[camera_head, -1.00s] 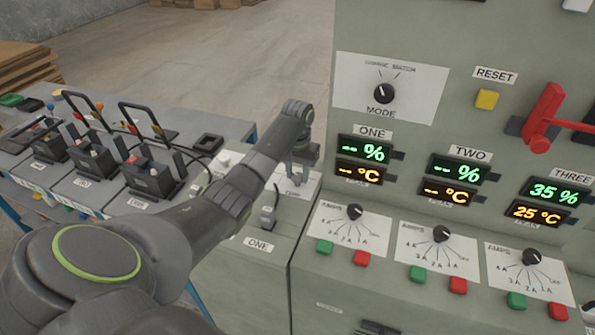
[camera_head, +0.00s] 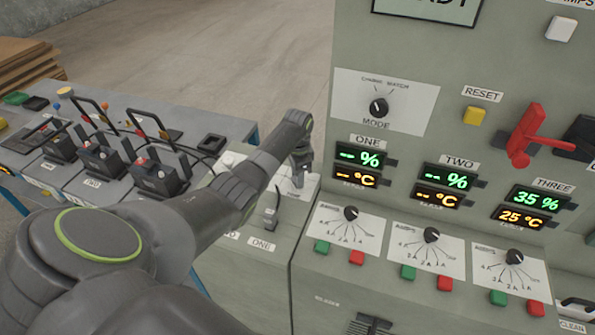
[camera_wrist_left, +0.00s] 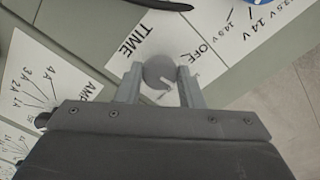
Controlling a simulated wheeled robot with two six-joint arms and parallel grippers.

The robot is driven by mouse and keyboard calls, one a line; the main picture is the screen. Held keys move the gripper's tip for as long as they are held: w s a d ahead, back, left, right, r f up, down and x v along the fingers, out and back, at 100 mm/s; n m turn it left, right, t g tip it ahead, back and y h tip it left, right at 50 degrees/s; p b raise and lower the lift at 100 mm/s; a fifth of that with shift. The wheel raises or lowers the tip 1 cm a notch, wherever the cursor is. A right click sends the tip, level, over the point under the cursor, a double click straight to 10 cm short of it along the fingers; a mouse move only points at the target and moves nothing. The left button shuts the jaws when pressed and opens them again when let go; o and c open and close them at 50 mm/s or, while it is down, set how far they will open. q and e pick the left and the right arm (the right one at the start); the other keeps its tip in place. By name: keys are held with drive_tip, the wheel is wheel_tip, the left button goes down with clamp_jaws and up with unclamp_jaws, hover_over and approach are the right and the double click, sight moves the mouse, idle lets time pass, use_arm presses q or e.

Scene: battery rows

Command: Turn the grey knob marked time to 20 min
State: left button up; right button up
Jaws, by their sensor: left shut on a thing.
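The grey round knob (camera_wrist_left: 160,72) sits on a white plate lettered TIME and OFF in the left wrist view. It has a pale pointer line on its face, toward the lower right of the picture. My left gripper (camera_wrist_left: 161,86) is shut on the knob, one finger on each side. In the head view my left gripper (camera_head: 302,176) reaches down to the low desk beside the tall panel. The knob is hidden there behind my gripper and arm. The minute marks are not readable. My right gripper is not in view.
An AMPS dial plate (camera_wrist_left: 40,92) lies left of the TIME plate. The tall panel (camera_head: 345,285) stands close to the right of my left arm, with a MODE knob (camera_head: 379,107) and a red lever (camera_head: 522,140). Battery units with black handles (camera_head: 158,172) stand on the left bench.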

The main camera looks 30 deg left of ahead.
use_arm(q)
drive_tip(key=m+p, duration=0.1)
drive_tip(key=m, duration=0.3)
drive_tip(key=shift+w+r+m, duration=0.1)
drive_tip(key=shift+r+m, duration=0.05)
drive_tip(key=shift+m, duration=0.15)
drive_tip(key=m, duration=0.4)
drive_tip(key=shift+m+p, duration=0.3)
drive_tip(key=shift+p, duration=0.1)
drive_tip(key=o, duration=1)
